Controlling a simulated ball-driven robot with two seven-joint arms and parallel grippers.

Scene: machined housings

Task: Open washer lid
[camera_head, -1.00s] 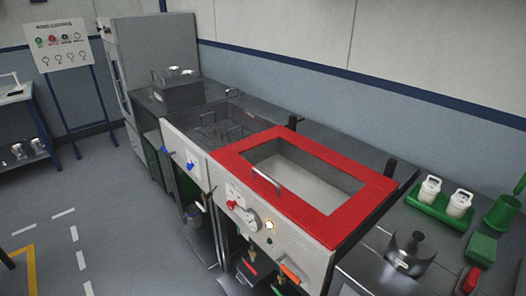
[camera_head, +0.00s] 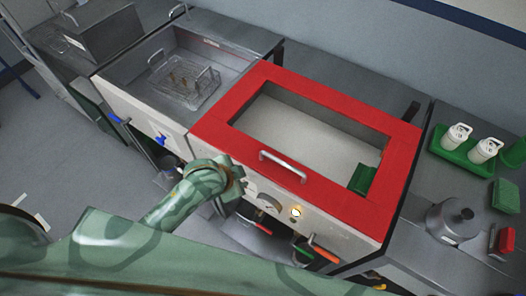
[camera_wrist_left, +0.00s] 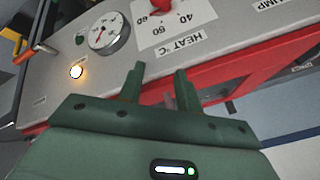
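The washer lid (camera_head: 230,135) is a flat red frame around a large window and lies shut on the washer. Its silver bar handle (camera_head: 283,166) is on the front edge. My left gripper (camera_head: 238,187) is in front of the washer's control panel, left of the handle and apart from it. My right gripper is not in view.
The panel carries a dial gauge (camera_wrist_left: 108,33), a lit lamp (camera_wrist_left: 76,72) and a red knob. An open basin (camera_head: 150,62) with a wire basket is on the left. A green tray (camera_head: 446,146) with two white bottles and a steel pot (camera_head: 453,222) stand on the right counter.

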